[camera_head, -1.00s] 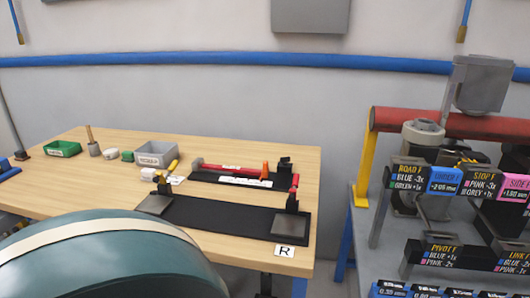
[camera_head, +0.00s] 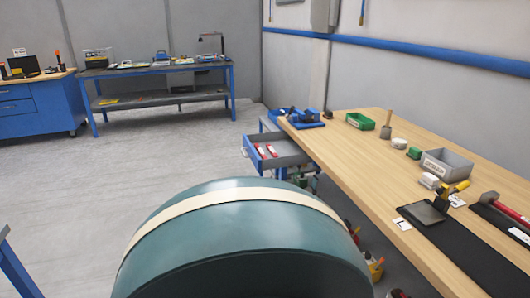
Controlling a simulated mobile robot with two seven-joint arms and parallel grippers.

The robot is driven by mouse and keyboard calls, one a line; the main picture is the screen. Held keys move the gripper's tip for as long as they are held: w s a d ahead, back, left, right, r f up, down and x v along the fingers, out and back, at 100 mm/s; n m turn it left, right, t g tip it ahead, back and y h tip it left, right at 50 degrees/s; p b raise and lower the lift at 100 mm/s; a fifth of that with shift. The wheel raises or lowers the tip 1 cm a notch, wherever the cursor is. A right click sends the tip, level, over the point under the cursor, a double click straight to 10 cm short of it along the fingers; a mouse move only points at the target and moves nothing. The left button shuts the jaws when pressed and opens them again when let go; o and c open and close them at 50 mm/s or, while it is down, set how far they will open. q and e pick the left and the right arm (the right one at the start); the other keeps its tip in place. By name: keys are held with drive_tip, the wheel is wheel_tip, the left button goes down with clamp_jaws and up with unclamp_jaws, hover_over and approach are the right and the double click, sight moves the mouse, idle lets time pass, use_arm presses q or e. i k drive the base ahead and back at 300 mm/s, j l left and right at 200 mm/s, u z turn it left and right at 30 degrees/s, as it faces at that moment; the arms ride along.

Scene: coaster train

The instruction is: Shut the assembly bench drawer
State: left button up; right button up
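The assembly bench (camera_head: 372,170) has a light wooden top and stands at the right, running away from me. Its drawer (camera_head: 283,160) hangs open under the far left end, pulled out to the left over the floor. The drawer has grey inner walls and a blue front (camera_head: 250,150). Red-and-white items (camera_head: 266,151) lie inside it. Neither of my grippers is in view.
A large teal rounded body with a cream stripe fills the lower middle. Grey floor (camera_head: 140,200) is clear left of the drawer. A blue cabinet (camera_head: 40,108) and a blue-framed table (camera_head: 160,72) stand at the back left. Bins and tools lie on the bench top.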

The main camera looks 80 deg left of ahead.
sight(290, 153)
drive_tip(key=u, duration=2.75)
drive_tip(key=i+j+z, duration=0.1)
drive_tip(key=z, duration=0.25)
drive_tip(key=i+j+z, duration=0.1)
drive_tip(key=z, duration=0.3)
drive_tip(key=i+j+z, duration=0.1)
drive_tip(key=j, duration=0.25)
drive_tip(key=i+j+z, duration=0.15)
drive_tip(key=j, duration=0.2)
drive_tip(key=i+j+z, duration=0.1)
drive_tip(key=j, duration=0.25)
drive_tip(key=i+j, duration=0.3)
drive_tip(key=i, duration=0.15)
drive_tip(key=i+j, duration=0.35)
drive_tip(key=i, duration=0.15)
drive_tip(key=i+j, duration=0.3)
drive_tip(key=i, duration=0.15)
